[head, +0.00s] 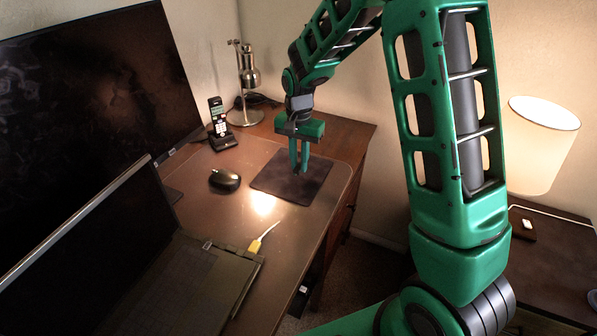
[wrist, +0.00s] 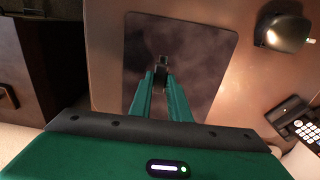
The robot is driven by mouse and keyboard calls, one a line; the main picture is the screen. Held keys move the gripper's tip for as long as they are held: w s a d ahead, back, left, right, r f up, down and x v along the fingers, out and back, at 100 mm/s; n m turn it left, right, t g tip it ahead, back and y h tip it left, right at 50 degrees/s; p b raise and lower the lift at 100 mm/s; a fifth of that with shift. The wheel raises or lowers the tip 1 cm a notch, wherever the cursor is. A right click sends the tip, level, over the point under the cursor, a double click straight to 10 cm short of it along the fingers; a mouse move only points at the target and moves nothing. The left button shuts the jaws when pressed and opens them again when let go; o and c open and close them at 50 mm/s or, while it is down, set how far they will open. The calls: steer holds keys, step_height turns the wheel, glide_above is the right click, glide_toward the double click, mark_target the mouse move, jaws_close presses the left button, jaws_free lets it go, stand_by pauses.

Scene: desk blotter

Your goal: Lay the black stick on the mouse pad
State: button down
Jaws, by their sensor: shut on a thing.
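The mouse pad (head: 279,186) is a dark, square mat on the desk in the head view; it also fills the middle of the wrist view (wrist: 205,50). My gripper (head: 299,172) is above the pad and points down. In the wrist view its two green fingers (wrist: 162,75) are close together, shut on the black stick (wrist: 162,62). Only a small dark end of the stick shows between the fingertips; the rest is hidden. I cannot tell whether the stick touches the pad.
A black mouse (head: 225,180) lies left of the pad. A cordless phone (head: 220,125) and a metal desk lamp (head: 246,85) stand behind. The desk's right edge is close to the pad.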

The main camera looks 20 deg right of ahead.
mark_target(299, 166)
steer(key=shift+f, duration=1.95)
steer(key=shift+f, duration=0.1)
steer(key=c, duration=1.7)
jaws_free()
steer(key=shift+o, duration=0.2)
step_height(299, 166, up, 12)
steer(key=s+d+r, duration=0.2)
steer(key=s+d, duration=0.3)
steer(key=s, duration=0.3)
steer(key=s+d+r+n, duration=0.1)
steer(key=s+d+r, duration=0.2)
steer(key=s+d, duration=0.35)
steer(key=s+d+r, duration=0.2)
steer(key=s+d, duration=0.2)
steer(key=s, duration=0.6)
steer(key=s+d+f+n, duration=0.1)
steer(key=s, duration=1)
steer(key=shift+s+f, duration=0.35)
